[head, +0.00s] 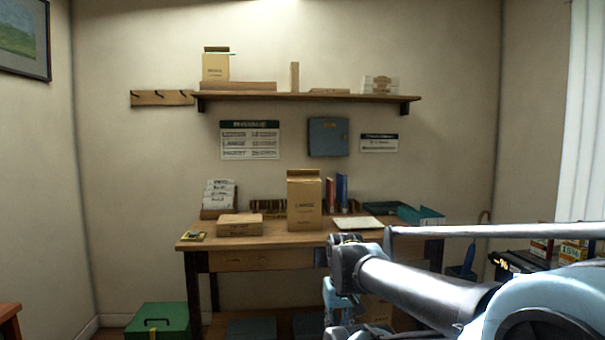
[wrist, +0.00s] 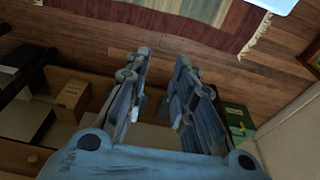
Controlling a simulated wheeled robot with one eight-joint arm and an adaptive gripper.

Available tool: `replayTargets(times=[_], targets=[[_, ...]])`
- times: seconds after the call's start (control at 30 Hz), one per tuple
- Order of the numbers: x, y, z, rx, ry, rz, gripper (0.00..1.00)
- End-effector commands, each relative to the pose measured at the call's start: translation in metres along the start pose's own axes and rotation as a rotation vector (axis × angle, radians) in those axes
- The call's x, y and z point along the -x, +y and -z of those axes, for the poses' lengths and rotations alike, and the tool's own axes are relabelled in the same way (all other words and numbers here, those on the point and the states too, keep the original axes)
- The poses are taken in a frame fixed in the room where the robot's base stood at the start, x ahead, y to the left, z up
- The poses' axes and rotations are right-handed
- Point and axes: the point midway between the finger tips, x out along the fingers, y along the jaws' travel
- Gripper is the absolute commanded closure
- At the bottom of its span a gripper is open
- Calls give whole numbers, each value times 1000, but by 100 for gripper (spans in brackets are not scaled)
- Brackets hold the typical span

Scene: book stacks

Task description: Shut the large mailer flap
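The large mailer (head: 305,207) is a tan upright packet with the word LARGE on its front, standing on the desk just right of its middle. Its flap (head: 304,173) shows as a darker strip along the top edge; I cannot tell how far it stands open. My gripper (wrist: 160,68) is open and empty in the wrist view, its two blue-grey fingers apart and over the floor. In the head view my gripper is low, in front of the desk, right of and below the mailer, and only partly visible. The large mailer is not clearly visible in the wrist view.
The desk (head: 262,261) also holds a flat box (head: 240,225), a letter holder (head: 219,196), books (head: 342,190) and a teal tray (head: 420,215). A smaller mailer (head: 215,67) stands on the wall shelf (head: 330,97). A green box (head: 160,320) and a rug (wrist: 180,22) are on the floor.

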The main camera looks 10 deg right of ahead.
Motion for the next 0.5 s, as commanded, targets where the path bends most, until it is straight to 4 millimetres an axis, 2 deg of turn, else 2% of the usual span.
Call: replayTargets(times=[0.1, 0.17, 0.27, 0.37, 0.5], targets=[[0, 0, 0, 0, 0, 0, 77], [7, 0, -4, -4, 11, 0, 77], [19, 0, 6, -33, 23, 0, 77], [43, 2, 35, -96, 41, 1, 77], [89, 3, 93, -228, 81, 7, 77]])
